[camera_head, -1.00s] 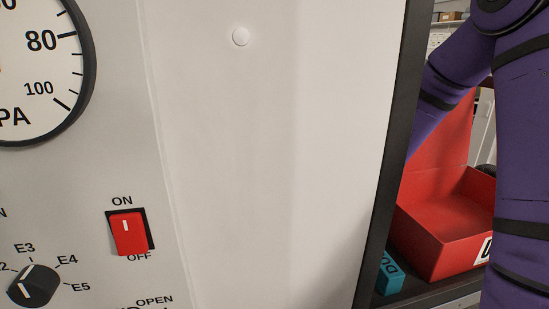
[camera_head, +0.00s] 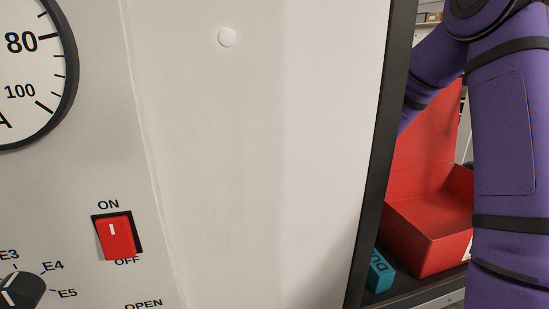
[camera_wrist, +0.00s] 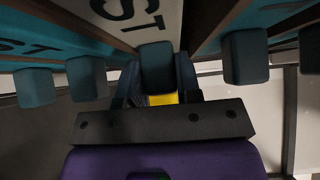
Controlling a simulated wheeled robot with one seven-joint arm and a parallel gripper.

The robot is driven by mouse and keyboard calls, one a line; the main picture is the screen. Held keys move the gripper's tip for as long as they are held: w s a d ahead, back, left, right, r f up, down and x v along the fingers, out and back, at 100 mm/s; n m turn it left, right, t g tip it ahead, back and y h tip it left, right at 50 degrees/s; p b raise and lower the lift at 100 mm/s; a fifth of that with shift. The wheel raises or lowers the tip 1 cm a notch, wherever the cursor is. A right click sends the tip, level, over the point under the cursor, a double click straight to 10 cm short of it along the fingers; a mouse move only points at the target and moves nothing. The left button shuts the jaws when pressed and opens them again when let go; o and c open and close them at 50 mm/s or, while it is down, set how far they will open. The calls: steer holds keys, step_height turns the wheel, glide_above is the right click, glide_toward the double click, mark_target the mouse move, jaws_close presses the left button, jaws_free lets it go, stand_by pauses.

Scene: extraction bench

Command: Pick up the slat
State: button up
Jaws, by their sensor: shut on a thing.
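In the wrist view, several slats stand side by side, seen end-on, each with a dark teal block-like grip at its near end. The slat in the middle (camera_wrist: 150,22) has a pale face lettered "ST". Its dark grip block (camera_wrist: 157,62) sits between the fingers of my gripper (camera_wrist: 158,80), which is shut on it. A bit of yellow shows between the fingers, and I cannot tell what it belongs to. The head view shows neither my gripper nor the slats.
A white cabinet panel (camera_head: 260,150) fills most of the head view, with a gauge (camera_head: 35,70), a red switch (camera_head: 116,238) and a knob (camera_head: 22,290). A red open box (camera_head: 430,235) and a teal block (camera_head: 380,272) sit at right. Other grip blocks (camera_wrist: 245,55) flank mine closely.

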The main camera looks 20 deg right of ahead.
steer(key=shift+r, duration=0.1)
steer(key=shift+r, duration=0.5)
steer(key=shift+d+r, duration=0.15)
steer(key=shift+d, duration=0.15)
steer(key=d+r, duration=0.3)
steer(key=d, duration=2.4)
steer(key=shift+d+r, duration=0.15)
steer(key=shift+d, duration=0.1)
steer(key=shift+s, duration=0.1)
